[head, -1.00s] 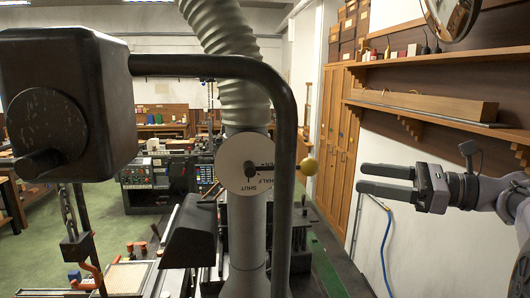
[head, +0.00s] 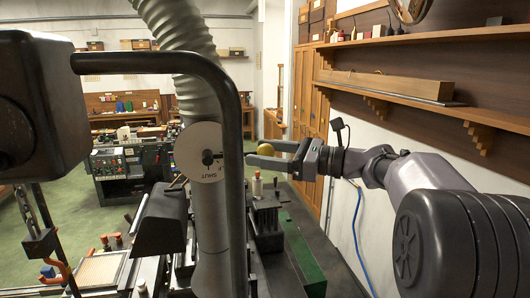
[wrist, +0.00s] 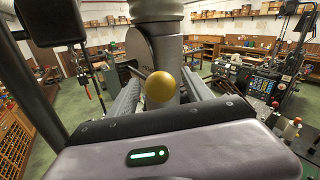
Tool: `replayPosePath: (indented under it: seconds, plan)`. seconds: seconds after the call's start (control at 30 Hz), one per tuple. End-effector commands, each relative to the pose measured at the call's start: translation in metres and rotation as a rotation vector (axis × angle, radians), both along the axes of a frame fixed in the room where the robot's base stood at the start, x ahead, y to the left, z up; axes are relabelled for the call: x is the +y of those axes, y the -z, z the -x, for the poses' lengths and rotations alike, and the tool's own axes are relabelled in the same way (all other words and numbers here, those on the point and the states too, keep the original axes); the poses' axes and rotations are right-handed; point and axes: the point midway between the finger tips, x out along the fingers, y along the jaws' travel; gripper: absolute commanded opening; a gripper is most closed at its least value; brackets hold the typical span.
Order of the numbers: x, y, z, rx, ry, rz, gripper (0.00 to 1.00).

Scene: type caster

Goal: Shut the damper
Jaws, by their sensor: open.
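The damper is a white dial disc (head: 196,140) on a grey vertical duct (head: 212,240) in the head view. The word SHUT shows low on the disc; a dark bar hides its right part. The damper's yellow ball knob (head: 265,149) sticks out to the right of that bar. My gripper (head: 266,155) is open and level with the knob, pointing left. In the wrist view the yellow knob (wrist: 160,86) sits between my two spread fingers, apart from both as far as I can tell.
A dark bent bar (head: 232,150) stands in front of the duct, joined to a dark box (head: 35,110) at left. A ribbed hose (head: 180,40) runs up from the duct. A wall shelf (head: 430,40) is behind my arm. A bench (head: 320,255) lies below.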

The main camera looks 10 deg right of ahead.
Motion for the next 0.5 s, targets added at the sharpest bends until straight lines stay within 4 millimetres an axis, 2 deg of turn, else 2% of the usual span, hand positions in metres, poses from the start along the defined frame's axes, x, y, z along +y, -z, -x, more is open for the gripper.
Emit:
replayPosePath:
  seconds: [0.07, 0.1, 0.37, 0.4, 0.5]
  plan:
    - [-0.0003, 0.0001, 0.0001, 0.000, 0.000, 0.000, 0.59]
    - [-0.0002, 0.0000, 0.0002, 0.000, 0.000, 0.000, 0.55]
    - [-0.0004, -0.0002, 0.0003, -0.001, 0.000, 0.001, 0.04]
    - [-0.0004, -0.0003, 0.0002, -0.001, 0.000, 0.001, 0.00]
    - [-0.0004, -0.0005, 0.0003, -0.001, 0.000, 0.001, 0.00]
